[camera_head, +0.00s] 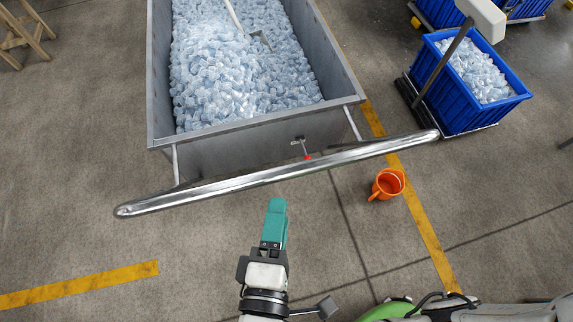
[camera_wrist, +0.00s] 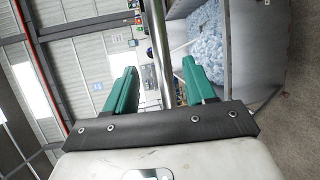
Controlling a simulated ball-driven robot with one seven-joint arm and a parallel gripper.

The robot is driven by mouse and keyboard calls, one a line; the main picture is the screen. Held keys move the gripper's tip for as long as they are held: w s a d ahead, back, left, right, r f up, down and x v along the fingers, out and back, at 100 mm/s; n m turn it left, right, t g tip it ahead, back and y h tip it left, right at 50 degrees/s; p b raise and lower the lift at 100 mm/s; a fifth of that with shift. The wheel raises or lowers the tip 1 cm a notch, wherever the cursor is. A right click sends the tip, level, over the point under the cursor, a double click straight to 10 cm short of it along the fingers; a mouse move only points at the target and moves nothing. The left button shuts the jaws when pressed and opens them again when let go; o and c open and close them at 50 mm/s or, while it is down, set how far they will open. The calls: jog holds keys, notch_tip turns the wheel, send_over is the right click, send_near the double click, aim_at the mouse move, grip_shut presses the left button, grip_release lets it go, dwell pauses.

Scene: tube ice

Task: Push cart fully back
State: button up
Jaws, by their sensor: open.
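The cart is a grey metal tub (camera_head: 335,50) filled with clear ice pieces, at the top middle of the head view. Its shiny handle bar (camera_head: 250,179) runs across its near end, slanting up to the right. My gripper (camera_head: 277,204) is just below the bar in the head view, with teal fingers pointing toward it and a small visible gap. In the wrist view my gripper (camera_wrist: 160,78) is open and empty, and the handle bar (camera_wrist: 159,45) appears between its fingers, beyond the tips. The cart's wheels are hidden.
A blue crate of ice (camera_head: 455,112) stands on a scale at the right. An orange mug (camera_head: 387,184) sits on the floor right of my gripper, near a yellow line (camera_head: 423,225). A wooden stand (camera_head: 24,32) is at far left.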

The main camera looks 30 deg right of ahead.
aim_at(287, 173)
jog(key=p+x, duration=0.1)
jog(key=x, duration=0.9)
jog(key=shift+d, duration=0.1)
grip_shut()
dwell(0.3)
